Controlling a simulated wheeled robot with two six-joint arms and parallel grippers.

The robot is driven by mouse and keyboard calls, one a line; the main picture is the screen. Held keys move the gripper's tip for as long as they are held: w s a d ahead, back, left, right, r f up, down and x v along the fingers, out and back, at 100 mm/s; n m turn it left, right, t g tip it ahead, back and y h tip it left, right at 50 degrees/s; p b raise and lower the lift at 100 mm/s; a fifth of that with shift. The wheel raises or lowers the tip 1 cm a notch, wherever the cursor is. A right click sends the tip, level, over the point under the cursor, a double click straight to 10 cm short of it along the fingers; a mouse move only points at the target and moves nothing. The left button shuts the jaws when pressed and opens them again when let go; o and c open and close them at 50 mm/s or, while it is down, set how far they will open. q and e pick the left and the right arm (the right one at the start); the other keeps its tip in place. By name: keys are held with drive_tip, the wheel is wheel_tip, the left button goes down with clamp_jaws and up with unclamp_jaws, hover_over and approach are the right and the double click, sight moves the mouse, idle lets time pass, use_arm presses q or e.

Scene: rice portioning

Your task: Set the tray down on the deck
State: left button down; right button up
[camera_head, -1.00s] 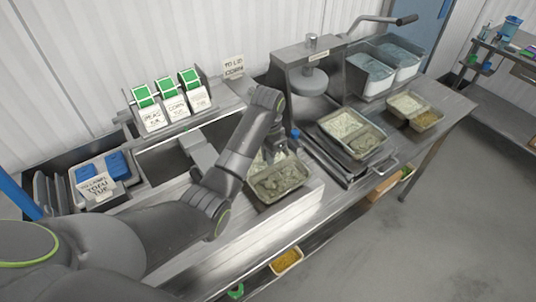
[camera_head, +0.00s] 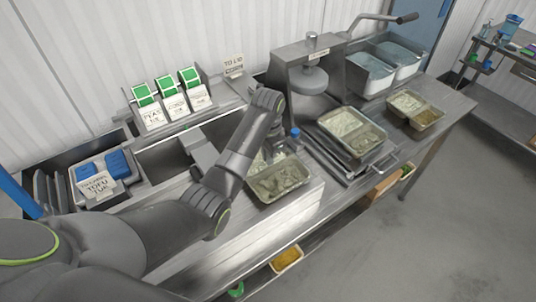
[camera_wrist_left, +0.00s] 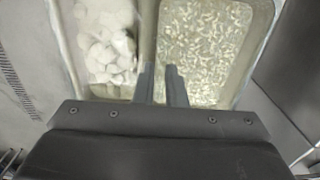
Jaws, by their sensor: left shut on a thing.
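A two-compartment metal tray (camera_head: 284,195) is at the front edge of the metal counter (camera_head: 300,205), in the middle of the head view. The front compartment holds greyish grainy food; my left arm partly covers the rear one. In the left wrist view the tray (camera_wrist_left: 148,30) has white lumps in its left compartment and pale grains in its right one. My left gripper (camera_wrist_left: 160,88) is shut on the tray near its divider. In the head view its fingertips are hidden behind the wrist. I cannot tell whether the tray touches the counter. My right gripper is not in view.
A press (camera_head: 312,78) stands behind, with a filled tray (camera_head: 375,152) before it. Another filled tray (camera_head: 425,127) is at the right. White tubs (camera_head: 372,77), a card rack (camera_head: 170,105) and a bin of blue items (camera_head: 103,167) flank the area. Bare counter lies at the front.

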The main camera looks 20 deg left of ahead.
use_arm(q)
drive_tip(key=c, duration=0.9)
unclamp_jaws()
